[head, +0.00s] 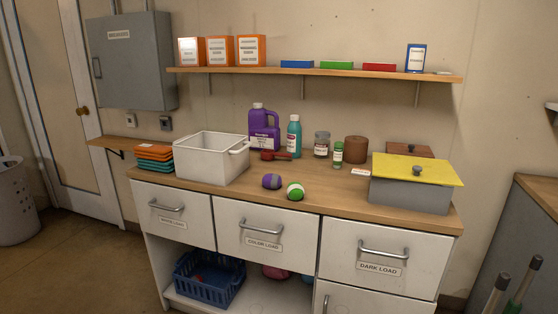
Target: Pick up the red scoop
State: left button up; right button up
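The red scoop (277,155) lies on the wooden countertop (330,190), behind the purple ball and in front of the purple jug. It is small in the head view, and its dark red handle and bowl are hard to tell apart. It lies to the right of the white bin (212,160). Neither of my grippers is in view.
A purple jug (264,130), teal bottle (293,137), jars and brown canister (356,150) stand at the back. A purple ball (272,181) and green-white ball (295,191) lie in front. A grey box with a yellow lid (420,169) is at right.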

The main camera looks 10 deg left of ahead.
aim_at(267, 155)
jog(key=u, duration=0.75)
jog(key=i, duration=0.8)
jog(key=u, duration=0.35)
